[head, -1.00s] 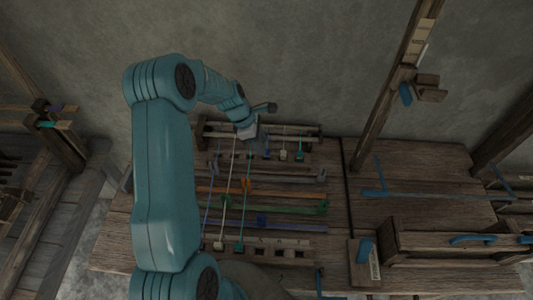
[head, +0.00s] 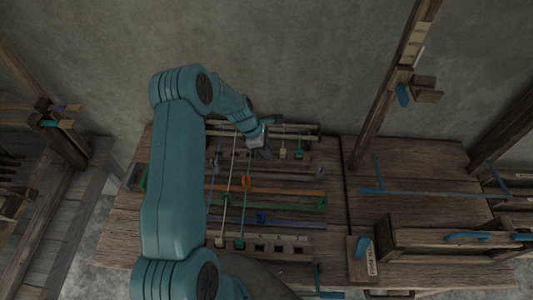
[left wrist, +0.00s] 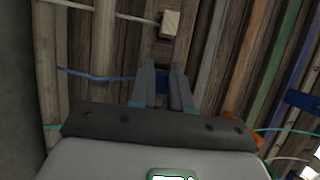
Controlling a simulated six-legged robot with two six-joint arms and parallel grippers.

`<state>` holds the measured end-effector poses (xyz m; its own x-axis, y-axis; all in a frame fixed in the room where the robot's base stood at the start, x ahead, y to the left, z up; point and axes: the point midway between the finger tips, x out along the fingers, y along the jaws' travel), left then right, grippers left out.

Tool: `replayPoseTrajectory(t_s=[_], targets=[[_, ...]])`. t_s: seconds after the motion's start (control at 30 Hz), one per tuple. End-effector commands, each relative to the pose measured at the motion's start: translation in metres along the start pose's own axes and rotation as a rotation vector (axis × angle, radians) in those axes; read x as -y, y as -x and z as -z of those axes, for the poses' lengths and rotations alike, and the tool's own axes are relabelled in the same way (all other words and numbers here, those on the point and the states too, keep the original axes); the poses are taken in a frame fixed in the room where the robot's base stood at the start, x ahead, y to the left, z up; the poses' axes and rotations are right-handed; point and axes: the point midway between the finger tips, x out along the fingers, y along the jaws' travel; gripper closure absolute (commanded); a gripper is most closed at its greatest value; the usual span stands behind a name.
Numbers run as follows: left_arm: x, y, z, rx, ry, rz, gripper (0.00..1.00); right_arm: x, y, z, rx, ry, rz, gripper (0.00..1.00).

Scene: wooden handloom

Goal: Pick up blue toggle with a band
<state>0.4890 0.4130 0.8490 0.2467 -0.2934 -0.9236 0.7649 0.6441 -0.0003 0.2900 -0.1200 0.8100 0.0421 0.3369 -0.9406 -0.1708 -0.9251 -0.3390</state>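The blue toggle (left wrist: 162,50) shows as a small dark blue block at my left fingertips in the left wrist view. A thin blue band (left wrist: 95,75) runs from the left toward the fingers. My left gripper (left wrist: 162,72) points at the toggle with its two fingers apart, the block at or just beyond the gap; no firm grip is visible. In the head view my left gripper (head: 262,149) is over the back of the loom board, and it hides most of the toggle there. My right gripper is not in view.
A white toggle (left wrist: 169,22) lies just beyond the blue one, and a green toggle (head: 299,155) stands farther right. Wooden rods (head: 300,129) run along the back. Orange (head: 290,191) and purple (head: 300,224) slats cross the board.

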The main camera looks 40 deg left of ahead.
Motion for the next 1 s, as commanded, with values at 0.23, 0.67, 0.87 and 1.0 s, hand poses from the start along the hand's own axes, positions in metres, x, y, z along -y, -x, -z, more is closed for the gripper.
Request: replayPoseTrajectory(t_s=[0.23, 0.67, 0.87, 1.0], targets=[[0.0, 0.0, 0.0, 0.0, 0.0, -0.001, 1.0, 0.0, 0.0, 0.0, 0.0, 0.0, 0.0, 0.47], [-0.002, 0.061, -0.025, 0.001, -0.004, -0.008, 1.0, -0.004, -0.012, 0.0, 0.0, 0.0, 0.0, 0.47], [-0.001, 0.116, -0.048, 0.001, -0.004, -0.007, 1.0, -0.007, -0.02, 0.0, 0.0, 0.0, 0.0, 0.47], [-0.001, 0.148, -0.062, 0.001, -0.002, -0.005, 1.0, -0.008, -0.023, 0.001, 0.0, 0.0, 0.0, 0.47]])
